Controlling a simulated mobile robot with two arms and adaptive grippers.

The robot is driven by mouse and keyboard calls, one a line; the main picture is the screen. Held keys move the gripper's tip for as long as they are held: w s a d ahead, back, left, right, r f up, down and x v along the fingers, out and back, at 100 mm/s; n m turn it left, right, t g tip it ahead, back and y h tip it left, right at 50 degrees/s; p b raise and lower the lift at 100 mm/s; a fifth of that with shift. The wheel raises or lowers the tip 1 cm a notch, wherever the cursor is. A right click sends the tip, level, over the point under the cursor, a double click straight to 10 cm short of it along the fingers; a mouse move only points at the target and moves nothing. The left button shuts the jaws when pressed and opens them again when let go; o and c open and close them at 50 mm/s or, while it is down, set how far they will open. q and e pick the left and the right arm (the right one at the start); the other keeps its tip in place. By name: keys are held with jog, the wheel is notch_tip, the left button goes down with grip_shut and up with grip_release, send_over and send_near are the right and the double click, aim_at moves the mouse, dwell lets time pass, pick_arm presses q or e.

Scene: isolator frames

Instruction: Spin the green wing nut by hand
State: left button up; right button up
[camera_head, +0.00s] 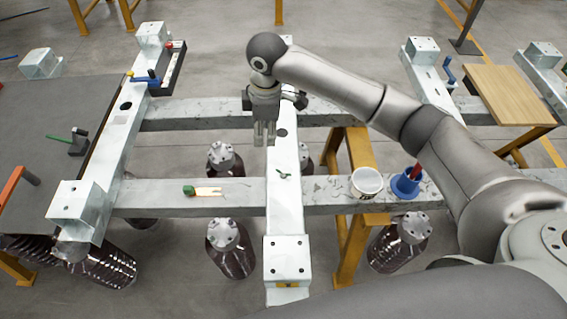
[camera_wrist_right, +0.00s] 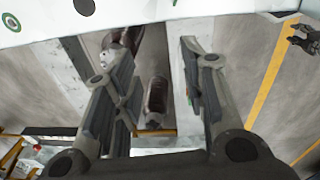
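I cannot make out the wing nut for certain in the wrist view. My left gripper is not in view.
A white cup (camera_head: 367,182) and a blue holder (camera_head: 406,185) stand on the front beam at right. A green-ended item (camera_head: 189,190) lies on it at left. A dark table (camera_head: 40,190) is at far left. Dark bottles (camera_head: 231,255) hang below the beams.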

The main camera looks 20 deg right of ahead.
aim_at(284, 171)
jog(key=s+d+f+n+p, duration=0.1)
jog(key=f+n+p, duration=0.2)
jog(key=n, duration=0.7)
jog(key=s+d+f+n+p, duration=0.1)
jog(key=f+n+p, duration=0.3)
jog(key=n, duration=0.6)
jog(key=s+d+f+n+g+p, duration=0.1)
jog(key=f+n+p, duration=0.3)
jog(key=n, duration=0.6)
jog(key=shift+s+d+f+h, duration=0.15)
jog(key=shift+s+d+f, duration=0.05)
jog(key=shift+f, duration=0.45)
jog(key=shift+s+d+f+h, duration=0.15)
jog(key=shift+f, duration=0.5)
grip_shut()
